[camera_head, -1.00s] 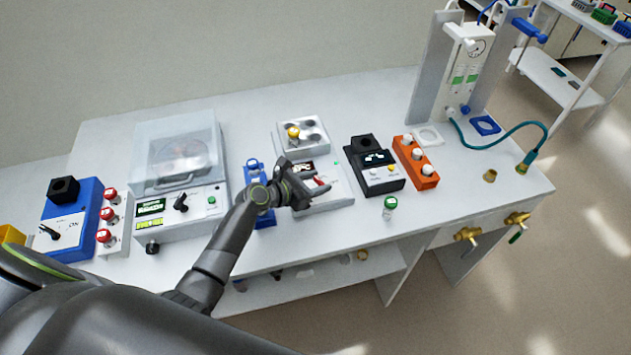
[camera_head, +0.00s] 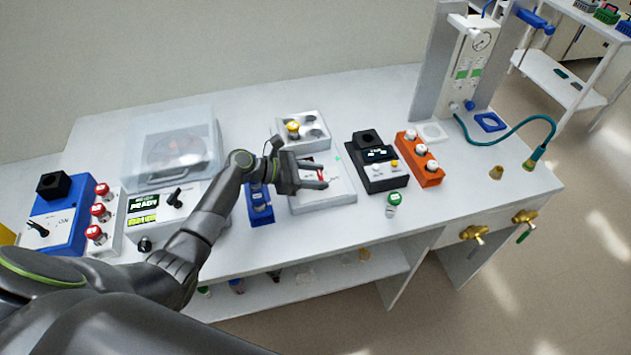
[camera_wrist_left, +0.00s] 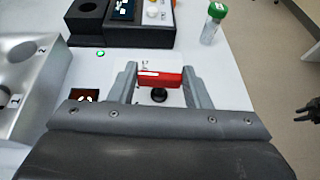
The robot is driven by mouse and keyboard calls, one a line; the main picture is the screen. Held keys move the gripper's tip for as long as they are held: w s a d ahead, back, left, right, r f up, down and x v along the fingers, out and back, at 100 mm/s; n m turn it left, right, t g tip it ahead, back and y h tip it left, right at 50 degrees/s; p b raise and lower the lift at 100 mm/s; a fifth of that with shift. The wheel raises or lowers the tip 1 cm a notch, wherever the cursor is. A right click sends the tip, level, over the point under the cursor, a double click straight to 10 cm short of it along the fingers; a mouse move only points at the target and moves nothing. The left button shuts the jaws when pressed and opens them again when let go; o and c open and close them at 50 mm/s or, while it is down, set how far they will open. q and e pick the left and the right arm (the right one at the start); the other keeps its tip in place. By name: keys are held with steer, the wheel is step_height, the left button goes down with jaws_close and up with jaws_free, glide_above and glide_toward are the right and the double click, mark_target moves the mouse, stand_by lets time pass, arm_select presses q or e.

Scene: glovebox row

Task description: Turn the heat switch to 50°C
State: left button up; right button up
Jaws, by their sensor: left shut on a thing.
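The white heating device (camera_head: 340,190) stands at the middle of the bench. Its red and white switch (camera_wrist_left: 160,76) sits between the two fingers of my left gripper (camera_wrist_left: 160,82), which is shut on it. A bit of red also shows at the fingertips of the left gripper (camera_head: 322,178) in the head view. A round black knob (camera_wrist_left: 158,95) lies just below the switch in the wrist view. A small dark display (camera_wrist_left: 92,96) is left of the fingers. I cannot read the switch's setting. A dark gripper (camera_wrist_left: 308,112), apparently my right one, shows at the wrist view's right edge.
A black block device (camera_head: 378,178), an orange rack (camera_head: 433,178) and a green-capped vial (camera_head: 393,200) stand to the right. A grey holder (camera_head: 316,118) is behind. A blue rack (camera_head: 260,212) and a lidded centrifuge (camera_head: 150,125) are to the left.

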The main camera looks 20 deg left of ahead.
arm_select(q)
steer(key=shift+w+a+m+g+h+b, duration=0.15)
steer(key=shift+m+g+h+b, duration=0.65)
steer(key=shift+m+g+b, duration=0.95)
steer(key=shift+g+p, duration=0.3)
steer(key=shift+g, duration=0.05)
steer(key=o, duration=1)
steer(key=b+v, duration=0.4)
steer(key=v, duration=1.3)
steer(key=shift+w+a, duration=0.1)
steer(key=shift+a, duration=0.05)
